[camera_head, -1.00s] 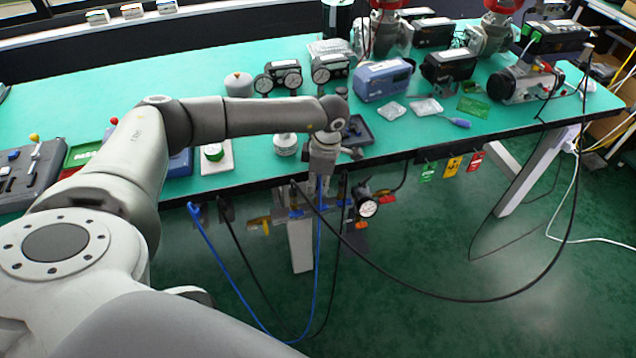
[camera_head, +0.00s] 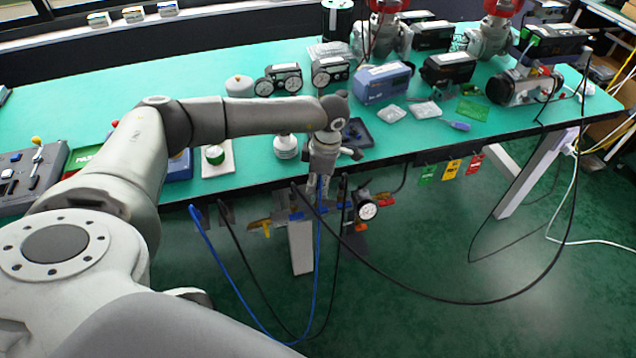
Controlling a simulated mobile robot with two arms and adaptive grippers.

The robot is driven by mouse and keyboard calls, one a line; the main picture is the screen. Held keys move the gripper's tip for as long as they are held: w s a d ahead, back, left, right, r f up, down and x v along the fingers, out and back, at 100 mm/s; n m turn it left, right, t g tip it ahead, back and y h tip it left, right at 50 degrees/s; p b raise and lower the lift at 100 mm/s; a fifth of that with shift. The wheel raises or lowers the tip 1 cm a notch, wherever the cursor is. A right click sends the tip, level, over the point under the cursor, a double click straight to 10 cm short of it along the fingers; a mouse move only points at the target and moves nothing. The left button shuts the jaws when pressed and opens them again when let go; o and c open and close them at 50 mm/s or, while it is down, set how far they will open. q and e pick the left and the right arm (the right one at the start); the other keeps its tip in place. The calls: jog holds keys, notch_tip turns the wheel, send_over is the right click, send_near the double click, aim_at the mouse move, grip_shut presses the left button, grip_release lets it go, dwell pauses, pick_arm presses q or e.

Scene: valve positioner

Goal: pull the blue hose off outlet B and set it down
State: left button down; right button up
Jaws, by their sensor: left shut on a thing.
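My left gripper (camera_head: 321,172) points down at the front edge of the bench, shut on the upper end of the blue hose (camera_head: 318,235). The hose hangs from the gripper in a long loop below the bench. Its other end rises to a holder under the edge at the left. The fingers hide the hose end, and brass and blue fittings sit just below and behind them. I cannot make out which fitting is outlet B, or whether the hose is still on it. My right gripper is not in view.
Black hoses (camera_head: 440,297) hang close on both sides of the gripper. A pressure gauge (camera_head: 367,211) is just right of it under the edge. A dark tray (camera_head: 355,134) and a white round part (camera_head: 286,146) stand on the green bench (camera_head: 230,50) nearby. Its left back is clear.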

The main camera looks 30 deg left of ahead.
aim_at(318, 181)
pick_arm(q)
jog(key=shift+r, duration=0.15)
jog(key=shift+r+p, duration=1.35)
jog(key=shift+r, duration=0.5)
